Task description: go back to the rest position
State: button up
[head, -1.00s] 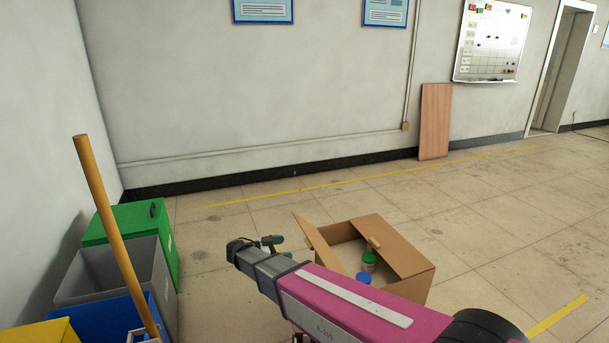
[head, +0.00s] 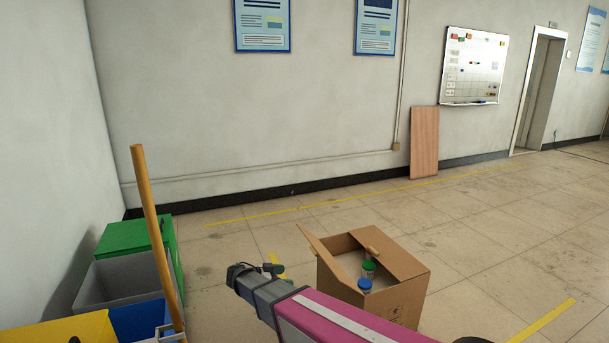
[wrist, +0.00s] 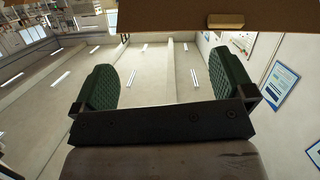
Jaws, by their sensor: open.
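In the wrist view my gripper (wrist: 164,85) has its two dark green pads far apart, with nothing between them. In the head view my magenta and grey arm reaches in from the bottom, in front of an open cardboard box (head: 345,283).
Green, grey (head: 122,280), blue and yellow bins stand at the left, with a wooden pole (head: 157,235) in front. A brown board (head: 424,142) leans on the back wall. The floor behind the box is clear. A brown panel (wrist: 185,14) crosses the top of the wrist view.

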jog(key=s+d+n+g+y, duration=0.1)
jog(key=s+d+n+y, duration=0.3)
jog(key=d, duration=0.5)
jog(key=s+d+n+g+y, duration=0.2)
jog(key=s+d+n+y, duration=0.2)
jog(key=d, duration=0.5)
jog(key=s+d+n+g+y, duration=0.2)
jog(key=d+y, duration=0.4)
jog(key=d, duration=0.3)
jog(key=shift+s+n, duration=0.9)
jog(key=shift+n, duration=0.3)
